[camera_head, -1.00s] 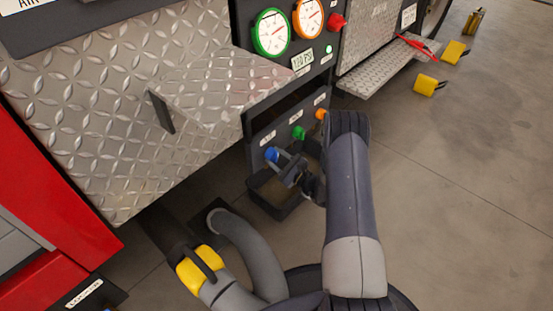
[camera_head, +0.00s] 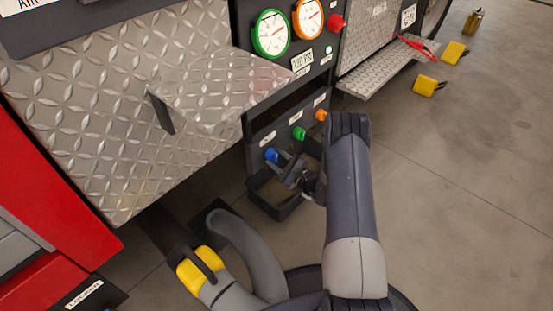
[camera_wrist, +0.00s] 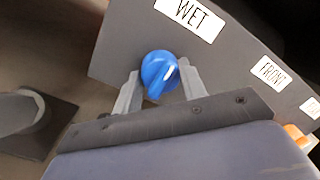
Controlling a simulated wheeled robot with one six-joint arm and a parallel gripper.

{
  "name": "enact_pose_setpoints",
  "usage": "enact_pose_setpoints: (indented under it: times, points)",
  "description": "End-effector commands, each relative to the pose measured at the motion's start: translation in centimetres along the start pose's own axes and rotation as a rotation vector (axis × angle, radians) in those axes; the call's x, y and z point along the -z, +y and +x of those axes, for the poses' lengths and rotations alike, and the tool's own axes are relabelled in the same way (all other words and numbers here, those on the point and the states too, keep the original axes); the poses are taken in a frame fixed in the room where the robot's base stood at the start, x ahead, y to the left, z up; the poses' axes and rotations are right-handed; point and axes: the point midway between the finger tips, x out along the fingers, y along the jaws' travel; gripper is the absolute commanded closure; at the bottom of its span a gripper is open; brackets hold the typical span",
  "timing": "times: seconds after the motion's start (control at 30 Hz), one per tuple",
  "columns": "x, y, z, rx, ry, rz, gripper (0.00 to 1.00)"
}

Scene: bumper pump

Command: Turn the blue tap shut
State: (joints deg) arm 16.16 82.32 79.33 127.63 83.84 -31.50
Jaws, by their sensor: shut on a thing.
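The blue tap (camera_head: 271,155) is a round knob on the dark lower panel, at the left end of a row of taps. In the wrist view the blue tap (camera_wrist: 159,72) sits between the two fingers of my gripper (camera_wrist: 158,88), under a label reading WET. A white mark on the knob slants up to the right. My gripper (camera_head: 281,159) is shut on the tap, reaching it from the right in the head view. The fingers hide part of the knob's sides.
A green tap (camera_head: 299,133) and an orange tap (camera_head: 321,115) sit to the right on the same panel. A dark open bin (camera_head: 283,208) stands below. A tread-plate step (camera_head: 215,85) juts out above left. A grey hose (camera_head: 250,250) curves below.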

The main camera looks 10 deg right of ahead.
Motion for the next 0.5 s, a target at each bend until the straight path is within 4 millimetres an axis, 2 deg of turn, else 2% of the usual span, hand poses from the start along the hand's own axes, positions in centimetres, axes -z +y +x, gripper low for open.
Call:
enact_pose_setpoints:
  times: [0.07, 0.1, 0.33, 0.5]
  points:
    - [-0.03, -0.01, 0.06, 0.0, -0.001, -0.003, 0.83]
    - [-0.03, -0.01, 0.06, 0.0, -0.001, -0.002, 0.57]
    - [-0.02, -0.01, 0.03, 0.0, -0.001, -0.001, 0.39]
    - [-0.02, -0.01, 0.02, 0.0, 0.0, 0.0, 0.39]
